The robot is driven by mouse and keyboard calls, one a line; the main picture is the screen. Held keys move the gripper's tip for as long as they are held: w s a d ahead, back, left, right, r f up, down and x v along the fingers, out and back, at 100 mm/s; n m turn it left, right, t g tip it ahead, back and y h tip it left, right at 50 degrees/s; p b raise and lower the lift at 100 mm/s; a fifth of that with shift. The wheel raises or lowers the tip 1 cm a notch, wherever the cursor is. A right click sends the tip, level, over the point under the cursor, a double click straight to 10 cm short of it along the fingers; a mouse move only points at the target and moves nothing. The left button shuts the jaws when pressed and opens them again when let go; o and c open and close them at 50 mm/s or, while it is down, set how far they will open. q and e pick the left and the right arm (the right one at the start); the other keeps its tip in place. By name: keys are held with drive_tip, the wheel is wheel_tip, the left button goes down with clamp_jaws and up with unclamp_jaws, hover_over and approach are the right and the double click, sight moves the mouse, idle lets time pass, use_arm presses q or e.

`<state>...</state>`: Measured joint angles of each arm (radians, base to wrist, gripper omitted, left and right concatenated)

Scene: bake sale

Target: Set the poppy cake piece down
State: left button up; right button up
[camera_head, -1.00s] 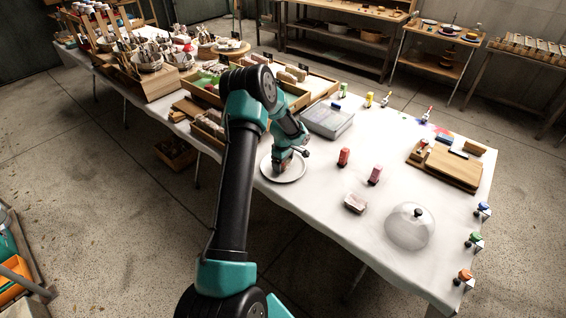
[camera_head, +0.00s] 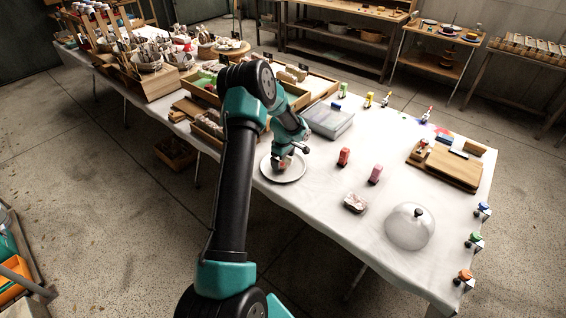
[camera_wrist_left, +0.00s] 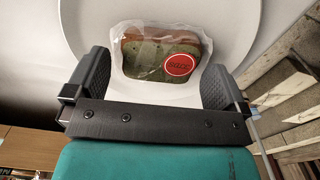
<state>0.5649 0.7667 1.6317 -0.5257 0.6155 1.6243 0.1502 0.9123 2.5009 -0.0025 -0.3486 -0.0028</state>
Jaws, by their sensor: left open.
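The poppy cake piece (camera_wrist_left: 160,52) lies in a clear wrapper with a round red label on a white plate (camera_wrist_left: 85,25), as the left wrist view shows. My left gripper (camera_wrist_left: 158,80) is open, with one finger on each side of the wrapped piece and a gap to each. In the head view my left gripper (camera_head: 283,165) is low over the plate (camera_head: 293,177), and it mostly hides the piece. My right gripper is not in view.
Wooden crates (camera_wrist_left: 290,85) stand close beside the plate.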

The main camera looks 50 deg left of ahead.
sight(283, 162)
use_arm(q)
wheel_tip(283, 162, up, 10)
idle(0.4)
